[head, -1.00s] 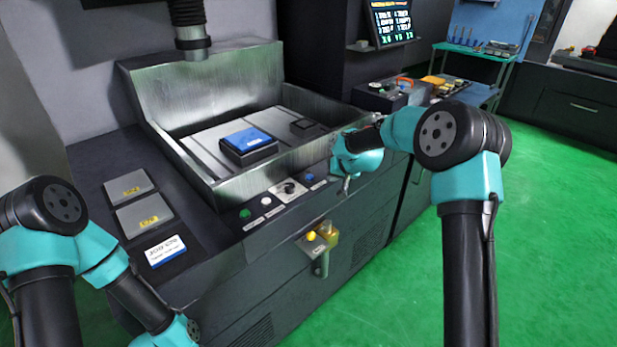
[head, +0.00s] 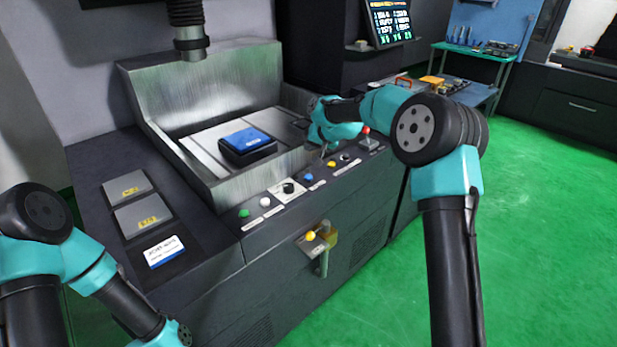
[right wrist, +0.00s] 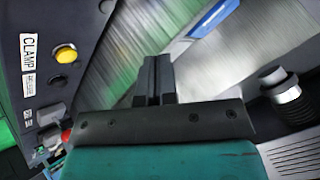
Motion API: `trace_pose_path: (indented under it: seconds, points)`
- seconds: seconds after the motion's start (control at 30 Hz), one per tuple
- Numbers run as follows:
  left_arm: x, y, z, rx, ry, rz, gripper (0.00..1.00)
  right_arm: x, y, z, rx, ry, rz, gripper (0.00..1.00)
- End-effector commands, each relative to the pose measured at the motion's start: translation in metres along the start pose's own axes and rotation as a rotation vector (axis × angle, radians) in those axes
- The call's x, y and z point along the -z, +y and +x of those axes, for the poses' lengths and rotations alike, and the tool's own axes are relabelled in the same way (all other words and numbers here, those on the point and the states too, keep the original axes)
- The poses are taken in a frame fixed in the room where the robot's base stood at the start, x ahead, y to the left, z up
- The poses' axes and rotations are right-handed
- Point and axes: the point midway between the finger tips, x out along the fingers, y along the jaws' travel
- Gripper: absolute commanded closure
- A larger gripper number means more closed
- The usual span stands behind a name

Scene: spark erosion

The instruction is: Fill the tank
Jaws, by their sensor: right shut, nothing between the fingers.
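The tank (head: 230,192) is an open brushed-metal basin with a high back wall. A dark block with a blue top (head: 248,142) sits on its grey bed; I see no liquid there. My right gripper (right wrist: 158,80) is shut and empty. In the head view it is around the tank's right front wall, above the control panel; its fingertips are small there. The panel has a green button (head: 244,213), white button (head: 265,202), dark knob (head: 288,188), blue button (head: 309,177) and yellow button (head: 332,164). The yellow button also shows in the right wrist view (right wrist: 66,53), by a CLAMP label. My left gripper is out of view.
A red-topped lever (head: 366,131) stands at the panel's right end. A yellow-knobbed fitting (head: 311,236) juts from the machine front. A dark machine head (head: 190,40) hangs over the tank. Two grey plates (head: 138,217) and a label card (head: 164,251) lie left.

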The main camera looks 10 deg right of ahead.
Motion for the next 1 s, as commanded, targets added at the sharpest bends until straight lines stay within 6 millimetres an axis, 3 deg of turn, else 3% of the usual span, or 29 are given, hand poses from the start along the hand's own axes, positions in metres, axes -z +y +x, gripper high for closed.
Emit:
trace_pose_path:
  seconds: [0.7, 1.0]
  points:
    - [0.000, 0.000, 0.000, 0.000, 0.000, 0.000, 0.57, -0.037, 0.037, 0.051, 0.000, -0.002, 0.001, 1.00]
    - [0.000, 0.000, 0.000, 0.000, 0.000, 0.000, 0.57, -0.043, 0.043, 0.059, -0.001, 0.001, 0.001, 1.00]
